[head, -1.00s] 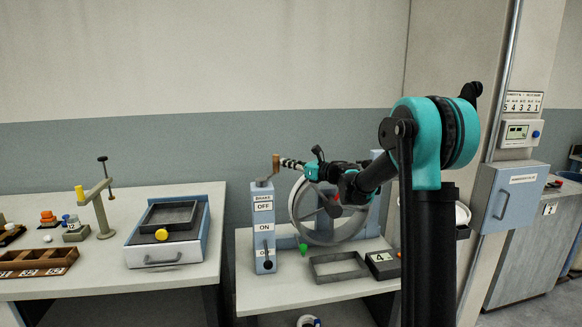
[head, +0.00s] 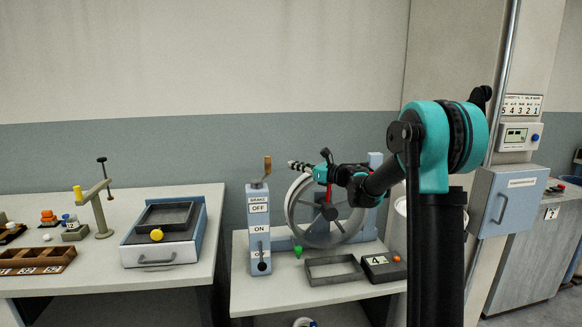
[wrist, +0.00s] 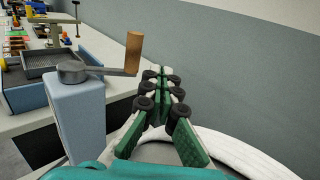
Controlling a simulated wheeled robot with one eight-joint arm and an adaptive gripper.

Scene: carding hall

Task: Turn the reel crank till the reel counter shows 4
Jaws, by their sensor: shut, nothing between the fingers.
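The reel crank, a grey arm with an upright wooden handle (head: 267,167), sits on top of a blue-grey post (head: 258,232) marked BRAKE. In the wrist view the handle (wrist: 133,53) stands left of my gripper. My gripper (head: 292,166) is shut and empty, apart from the handle, above the left rim of the pale reel wheel (head: 297,215). In the wrist view its green fingers (wrist: 160,82) are together. The counter, a dark box (head: 382,267) right of an open tray, appears to show 4.
A grey open tray (head: 333,270) and a green knob (head: 297,251) lie in front of the reel. A bench on the left holds a drawer unit (head: 165,235) and a small stand (head: 99,205). A blue wall cabinet (head: 507,200) is at the right.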

